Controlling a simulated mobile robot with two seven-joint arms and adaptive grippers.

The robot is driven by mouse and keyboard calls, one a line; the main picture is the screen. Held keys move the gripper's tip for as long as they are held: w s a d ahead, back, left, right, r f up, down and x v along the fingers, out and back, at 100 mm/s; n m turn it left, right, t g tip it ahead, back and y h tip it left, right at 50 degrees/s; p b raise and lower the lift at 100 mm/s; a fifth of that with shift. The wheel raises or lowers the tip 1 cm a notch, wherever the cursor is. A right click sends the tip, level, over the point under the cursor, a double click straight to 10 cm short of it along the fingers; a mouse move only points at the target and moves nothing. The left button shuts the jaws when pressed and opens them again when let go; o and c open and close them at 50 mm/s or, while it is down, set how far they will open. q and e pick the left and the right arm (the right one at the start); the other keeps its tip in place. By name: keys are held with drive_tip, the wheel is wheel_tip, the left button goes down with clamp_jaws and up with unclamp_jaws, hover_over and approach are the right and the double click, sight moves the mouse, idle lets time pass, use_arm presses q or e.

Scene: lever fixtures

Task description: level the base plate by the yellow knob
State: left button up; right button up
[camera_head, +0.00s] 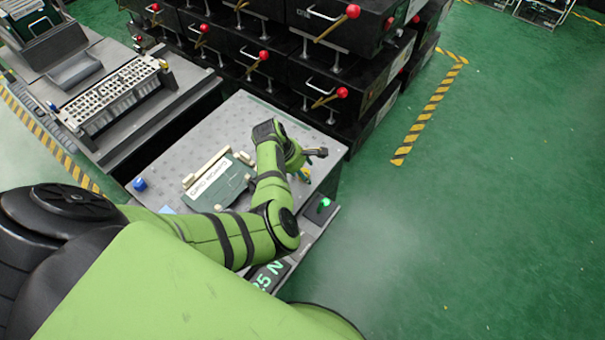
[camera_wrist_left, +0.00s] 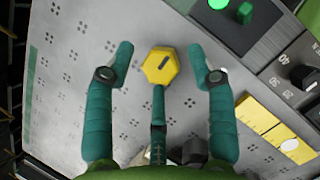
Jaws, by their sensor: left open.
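My left gripper (camera_wrist_left: 168,62) is open, with one teal finger on each side of the knob and a gap to both. In the head view my left gripper (camera_head: 311,163) is over the right part of the base plate (camera_head: 235,120), and the knob is not clear there. My right gripper is not in view.
A control strip with a green light (camera_wrist_left: 218,4), a dark dial (camera_wrist_left: 304,77) and yellow panels (camera_wrist_left: 256,114) runs along the plate's edge. Black drawers with red-balled levers (camera_head: 264,55) stand behind.

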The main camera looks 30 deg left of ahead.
use_arm(q)
drive_tip(key=shift+w+f, duration=0.1)
drive_tip(key=shift+f, duration=0.05)
drive_tip(key=shift+d, duration=0.1)
drive_tip(key=shift+c, duration=1.2)
drive_tip(key=c, duration=0.8)
drive_tip(key=shift+c, duration=0.3)
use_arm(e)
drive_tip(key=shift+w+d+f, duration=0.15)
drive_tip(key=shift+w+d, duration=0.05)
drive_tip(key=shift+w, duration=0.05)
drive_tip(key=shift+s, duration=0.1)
